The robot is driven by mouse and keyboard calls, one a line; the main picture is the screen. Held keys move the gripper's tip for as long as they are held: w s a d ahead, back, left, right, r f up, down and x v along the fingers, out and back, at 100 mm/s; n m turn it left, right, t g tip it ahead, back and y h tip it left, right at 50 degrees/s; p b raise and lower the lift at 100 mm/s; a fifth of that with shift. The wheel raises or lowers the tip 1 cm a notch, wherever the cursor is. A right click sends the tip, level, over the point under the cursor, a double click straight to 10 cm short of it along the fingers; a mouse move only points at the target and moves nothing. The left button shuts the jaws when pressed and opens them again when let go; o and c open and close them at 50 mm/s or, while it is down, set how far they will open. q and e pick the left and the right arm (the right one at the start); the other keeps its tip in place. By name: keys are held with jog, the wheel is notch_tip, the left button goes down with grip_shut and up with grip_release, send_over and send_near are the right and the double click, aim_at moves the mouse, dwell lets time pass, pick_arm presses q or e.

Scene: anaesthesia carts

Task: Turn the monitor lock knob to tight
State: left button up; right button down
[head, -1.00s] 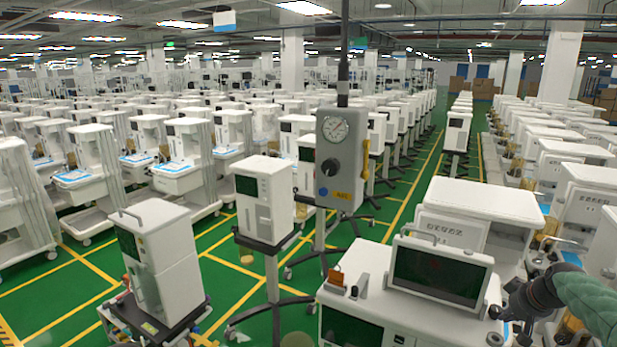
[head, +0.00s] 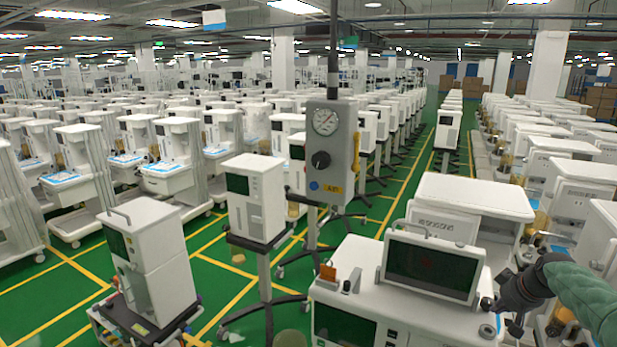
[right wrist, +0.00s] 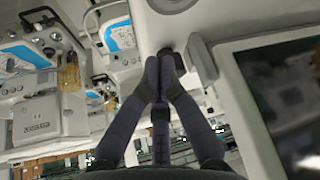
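The monitor (head: 432,270) is a white-framed dark screen with a top handle. It stands tilted on a white anaesthesia cart at the lower right. A small dark knob (head: 487,304), which I take for the lock knob, is at its lower right edge; it shows in the right wrist view (right wrist: 168,52) beside the monitor frame. My right gripper (head: 503,309) reaches in from the right. In the right wrist view its fingers come together at this knob and appear closed on it, partly hiding it. The knob's turn position cannot be read. My left gripper is out of view.
A grey box with gauge and black dial (head: 326,157) hangs on a pole behind the monitor. A round grey fitting (head: 488,331) is below the knob. White carts (head: 468,195) stand close behind and right. Green floor aisles are on the left.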

jog(key=shift+s+f, duration=0.1)
jog(key=shift+s, duration=0.1)
notch_tip(320, 180, up, 6)
jog(key=p, duration=0.3)
jog(key=shift+p, duration=0.35)
jog(key=shift+s, duration=0.1)
